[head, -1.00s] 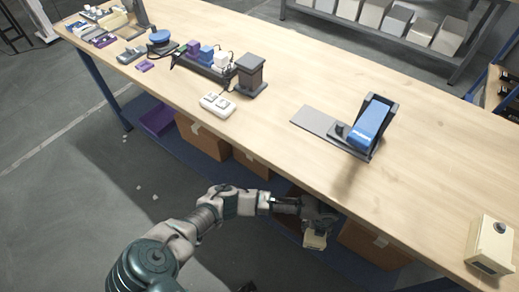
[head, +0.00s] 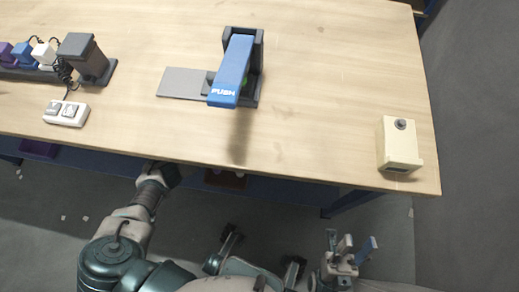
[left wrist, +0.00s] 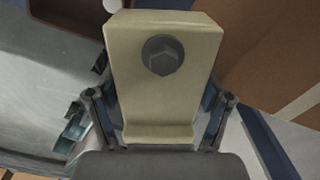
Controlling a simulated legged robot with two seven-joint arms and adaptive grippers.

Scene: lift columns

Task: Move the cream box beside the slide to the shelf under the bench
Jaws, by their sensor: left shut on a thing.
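A cream box (left wrist: 160,95) with a dark hex bolt on its face fills the middle of the left wrist view. My left gripper (left wrist: 160,108) is shut on it, with a finger at each side. In the head view my left arm reaches to the bench's front edge, and the bench top hides the held box. A second cream box (head: 397,148) with a dark knob stands on the bench (head: 320,120) near its right end. My right gripper (head: 348,246) is open and empty, low in front of the bench. The shelf under the bench (head: 280,188) is mostly hidden.
A blue PUSH lever (head: 233,75) on a dark stand has a grey plate (head: 186,84) beside it. A white two-button switch (head: 66,113) and a dark post (head: 85,58) stand at left. Brown cardboard (left wrist: 270,55) is close to the held box. The floor at right is clear.

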